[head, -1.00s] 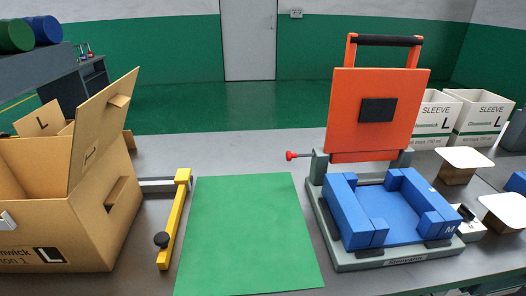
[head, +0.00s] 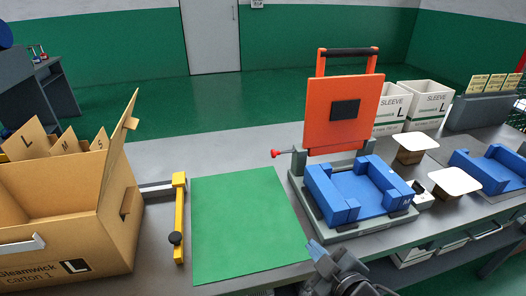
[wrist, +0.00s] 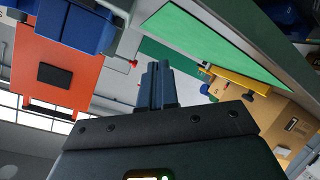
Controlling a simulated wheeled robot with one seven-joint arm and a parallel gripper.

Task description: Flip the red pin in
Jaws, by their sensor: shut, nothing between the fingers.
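The red pin (head: 275,154) sticks out to the left of the press's hinge bracket, at the foot of the raised orange lid (head: 320,120). Its red knob also shows in the wrist view (wrist: 133,63). The press has a grey base (head: 343,232) with blue blocks (head: 327,196) on it, and its lid stands upright with a black handle bar on top. My gripper (head: 314,247) is at the lower middle of the head view, in front of the press and well apart from the pin. In the wrist view my gripper's fingers (wrist: 157,80) are together and empty.
A green mat (head: 240,220) lies left of the press. A yellow stop bar (head: 179,210) and an open cardboard carton (head: 85,240) stand further left. White sleeve boxes (head: 425,108) and white-topped blocks (head: 455,181) are on the right. The bench behind the mat is clear.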

